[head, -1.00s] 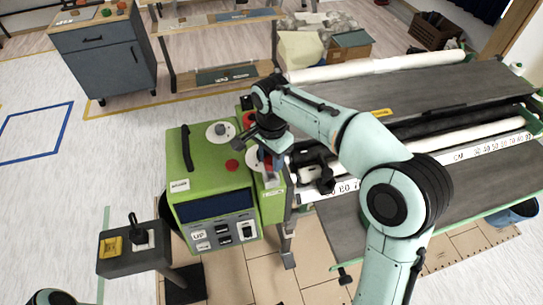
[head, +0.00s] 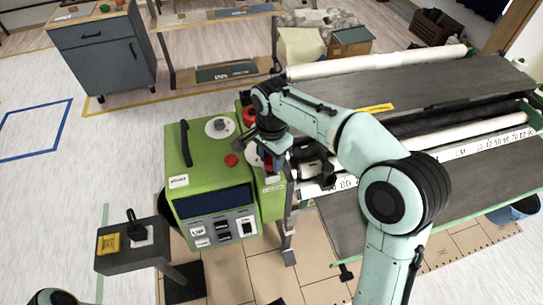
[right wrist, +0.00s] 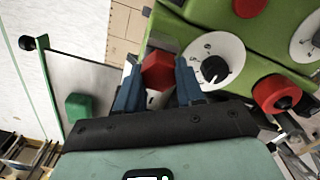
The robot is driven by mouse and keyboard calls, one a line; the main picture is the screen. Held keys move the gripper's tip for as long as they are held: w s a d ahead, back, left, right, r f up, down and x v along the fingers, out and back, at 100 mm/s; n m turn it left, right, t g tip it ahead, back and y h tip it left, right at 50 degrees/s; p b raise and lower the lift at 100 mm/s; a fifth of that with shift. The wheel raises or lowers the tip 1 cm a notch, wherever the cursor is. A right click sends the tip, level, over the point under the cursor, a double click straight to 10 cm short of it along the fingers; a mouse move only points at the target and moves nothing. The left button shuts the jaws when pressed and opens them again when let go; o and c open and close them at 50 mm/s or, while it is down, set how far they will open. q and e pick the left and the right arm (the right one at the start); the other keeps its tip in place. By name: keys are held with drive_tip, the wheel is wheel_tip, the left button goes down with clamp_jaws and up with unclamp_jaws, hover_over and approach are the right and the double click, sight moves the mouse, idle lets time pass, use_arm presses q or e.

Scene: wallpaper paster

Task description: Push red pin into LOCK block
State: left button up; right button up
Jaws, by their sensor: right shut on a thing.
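My right gripper (right wrist: 158,88) is shut on the red pin (right wrist: 157,71), whose red head sits between the two blue fingers in the right wrist view. In the head view the right gripper (head: 271,157) is at the narrow right-hand part of the green machine (head: 205,180), above a small pale label (head: 273,188) too small to read. The fingers and arm cover most of the pin there. How deep the pin sits in the block cannot be told. My left gripper is not in view.
A white dial (right wrist: 213,62) and a red knob (right wrist: 277,92) stand close beside the right gripper. The pasting table with grey boards (head: 450,85) and white rolls (head: 380,65) lies to the right. A control box (head: 133,246) stands at the lower left.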

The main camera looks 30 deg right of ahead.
sight(271, 160)
drive_tip(key=shift+f+b, duration=0.45)
drive_tip(key=shift+f, duration=0.45)
drive_tip(key=o, duration=1.1)
drive_tip(key=shift+r, duration=0.1)
wheel_tip(271, 160, up, 13)
drive_tip(key=p, duration=0.3)
drive_tip(key=shift+r, duration=0.15)
